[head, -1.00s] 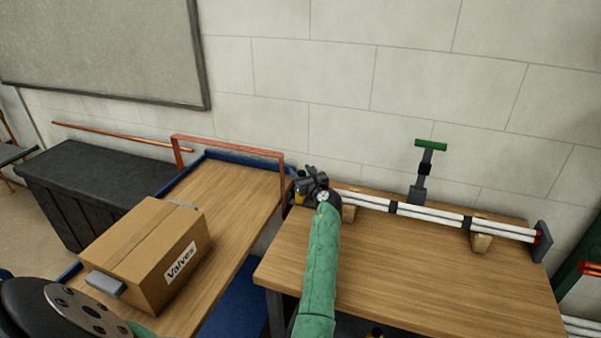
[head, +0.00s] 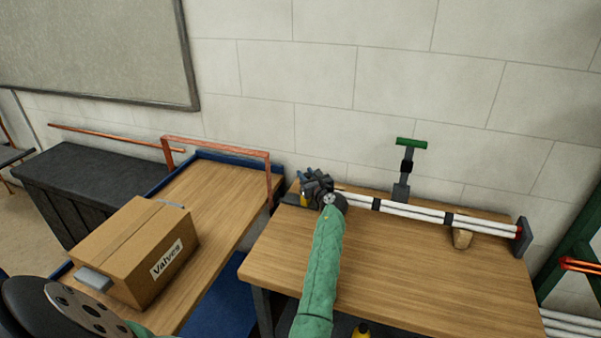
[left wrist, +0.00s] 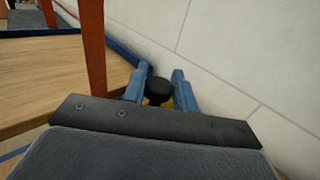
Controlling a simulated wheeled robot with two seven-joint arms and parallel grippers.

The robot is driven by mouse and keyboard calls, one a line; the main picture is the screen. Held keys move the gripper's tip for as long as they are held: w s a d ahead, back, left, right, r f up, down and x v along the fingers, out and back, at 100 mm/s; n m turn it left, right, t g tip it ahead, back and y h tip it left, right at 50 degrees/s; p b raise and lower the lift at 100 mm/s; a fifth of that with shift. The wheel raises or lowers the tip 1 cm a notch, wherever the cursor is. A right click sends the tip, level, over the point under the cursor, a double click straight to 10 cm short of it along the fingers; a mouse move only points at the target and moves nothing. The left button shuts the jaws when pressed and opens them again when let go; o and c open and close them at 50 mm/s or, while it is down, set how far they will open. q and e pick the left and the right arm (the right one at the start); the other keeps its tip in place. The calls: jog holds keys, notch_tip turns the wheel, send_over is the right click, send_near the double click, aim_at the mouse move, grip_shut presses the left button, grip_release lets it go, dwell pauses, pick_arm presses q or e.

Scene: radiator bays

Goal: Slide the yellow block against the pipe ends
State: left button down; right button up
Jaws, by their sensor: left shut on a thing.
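The yellow block (head: 304,200) stands at the back left of the right-hand wooden table, mostly hidden by my left gripper. My left gripper (head: 312,180) is shut on its black knob, which shows between the blue fingers in the left wrist view (left wrist: 158,92). A little yellow shows below the knob there. My right gripper is not in view.
A grey stop plate (head: 524,237) stands at the pipes' right ends. A wooden support (head: 462,238) lies under them. A green-handled clamp (head: 405,168) stands behind. A box marked Valves (head: 135,250) and an orange frame (head: 215,145) are on the left table. The right table's front is clear.

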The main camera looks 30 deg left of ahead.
pick_arm(q)
jog(key=shift+w+d, duration=0.1)
jog(key=shift+d, duration=0.3)
jog(key=shift+f, duration=0.1)
jog(key=shift+w+d, duration=0.1)
jog(key=shift+d, duration=0.3)
jog(key=c, duration=1.5)
grip_release()
jog(key=shift+c, duration=0.2)
jog(key=o, duration=0.4)
jog(key=shift+a, duration=0.1)
jog(key=shift+c, duration=0.2)
jog(key=shift+o, duration=0.2)
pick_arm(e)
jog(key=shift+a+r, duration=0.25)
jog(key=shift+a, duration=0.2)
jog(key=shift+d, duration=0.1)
